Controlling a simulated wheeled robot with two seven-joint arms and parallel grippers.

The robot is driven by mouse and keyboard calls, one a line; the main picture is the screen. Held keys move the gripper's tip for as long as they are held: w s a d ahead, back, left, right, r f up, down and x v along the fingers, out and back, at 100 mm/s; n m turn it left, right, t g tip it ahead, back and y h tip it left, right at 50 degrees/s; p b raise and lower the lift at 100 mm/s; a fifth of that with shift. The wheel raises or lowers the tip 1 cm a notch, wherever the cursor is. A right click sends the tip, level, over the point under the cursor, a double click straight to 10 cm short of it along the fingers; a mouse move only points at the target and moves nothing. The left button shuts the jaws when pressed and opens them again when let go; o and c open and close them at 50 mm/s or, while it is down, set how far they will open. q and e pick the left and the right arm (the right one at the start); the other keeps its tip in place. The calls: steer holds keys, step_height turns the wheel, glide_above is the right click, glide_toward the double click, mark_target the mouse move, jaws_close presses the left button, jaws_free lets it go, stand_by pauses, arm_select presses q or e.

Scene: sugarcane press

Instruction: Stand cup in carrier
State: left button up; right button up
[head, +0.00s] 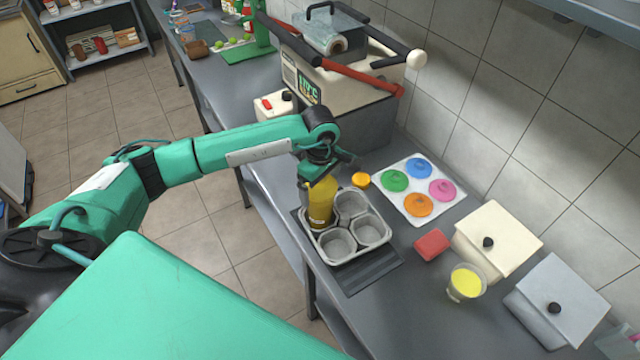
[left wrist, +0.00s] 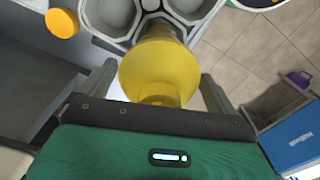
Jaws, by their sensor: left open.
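A yellow cup (head: 320,208) stands about upright in the left compartment of the grey carrier (head: 352,256). The carrier's other compartments in view are empty. My left gripper (head: 319,180) is above the cup, at its upper part. In the left wrist view, the cup (left wrist: 156,66) lies between the spread fingers of the left gripper (left wrist: 160,88), with a gap on each side. The carrier (left wrist: 118,42) shows beyond it. The cup's base is hidden by the carrier wall. My right gripper is not in view.
An orange-yellow lid (head: 361,180) lies behind the carrier. A white tray of coloured lids (head: 440,208), a red block (head: 432,244), a glass of yellow contents (head: 465,283) and lidded boxes (head: 497,240) stand to the right. The press (head: 340,85) stands behind.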

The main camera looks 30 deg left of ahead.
arm_select(q)
steer(key=shift+r, duration=0.3)
step_height(320, 180, up, 12)
steer(key=b, duration=0.3)
steer(key=shift+f, duration=0.15)
